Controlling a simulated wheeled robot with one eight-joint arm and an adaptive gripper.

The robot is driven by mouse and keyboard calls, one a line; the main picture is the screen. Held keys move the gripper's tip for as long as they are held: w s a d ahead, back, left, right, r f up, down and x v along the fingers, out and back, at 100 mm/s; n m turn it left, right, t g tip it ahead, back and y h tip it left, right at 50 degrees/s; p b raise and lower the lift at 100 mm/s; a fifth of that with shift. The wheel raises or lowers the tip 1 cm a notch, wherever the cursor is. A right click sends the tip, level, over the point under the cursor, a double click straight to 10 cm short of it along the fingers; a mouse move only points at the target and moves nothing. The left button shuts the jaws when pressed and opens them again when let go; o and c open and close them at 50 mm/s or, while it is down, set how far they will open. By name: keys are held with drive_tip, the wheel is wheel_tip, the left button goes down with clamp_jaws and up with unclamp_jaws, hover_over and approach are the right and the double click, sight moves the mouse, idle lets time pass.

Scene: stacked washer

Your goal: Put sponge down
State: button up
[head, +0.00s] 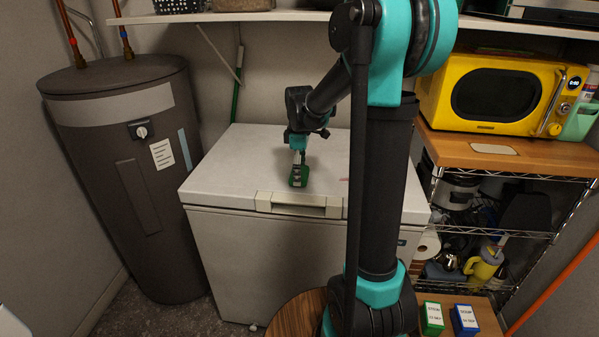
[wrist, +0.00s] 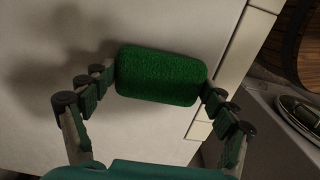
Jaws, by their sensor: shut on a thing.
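The green sponge (wrist: 160,76) is between the fingers of my gripper (wrist: 158,84) in the wrist view, with a finger against each end. My gripper is shut on it. In the head view the sponge (head: 297,179) is at the low end of my gripper (head: 298,168), over the white lid of the chest freezer (head: 238,165), near its front edge and handle. A shadow falls on the lid beside the sponge in the wrist view. I cannot tell whether the sponge touches the lid.
The freezer lid is mostly bare around the sponge. A dark water heater (head: 130,190) stands at the left. A yellow microwave (head: 500,93) sits on a wooden-topped wire rack at the right. A shelf (head: 240,17) runs above the freezer. A round wooden top (head: 295,318) stands in front.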

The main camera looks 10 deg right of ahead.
drive_tip(key=shift+f, duration=0.1)
drive_tip(key=o, duration=1.1)
drive_tip(key=shift+c, duration=0.2)
wheel_tip(320, 180, up, 12)
